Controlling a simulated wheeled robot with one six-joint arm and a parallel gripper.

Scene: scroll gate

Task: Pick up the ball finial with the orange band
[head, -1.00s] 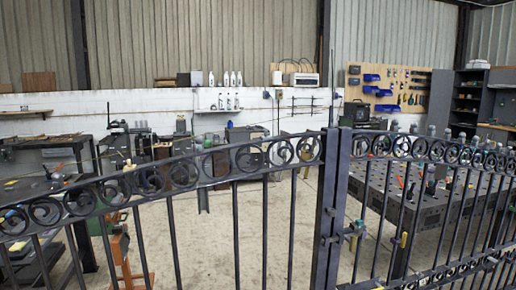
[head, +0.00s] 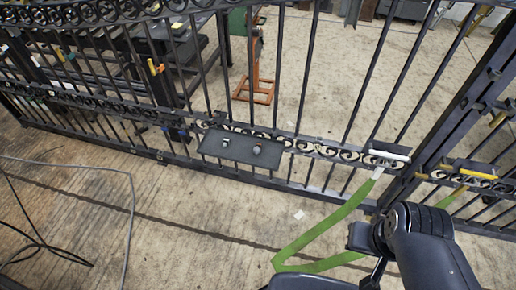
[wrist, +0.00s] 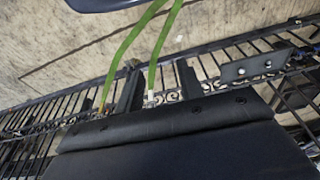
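Two small knob-like pieces stand on a dark plate (head: 213,150) fixed to the gate's lower scroll rail in the head view. The left piece (head: 225,142) looks pale and the right piece (head: 257,149) greyish. Both are too small to show an orange band. The plate (wrist: 250,73) with the two pieces also shows at the upper right of the wrist view. My gripper (wrist: 158,80) has its two dark fingers spread apart with nothing held between them. The plate lies to the right of the fingers, apart from them.
The dark scroll gate (head: 300,147) crosses the view. A green strap (head: 325,222) hangs from it to the floor beside my arm. A cable (head: 131,210) lies at left; the central floor is open.

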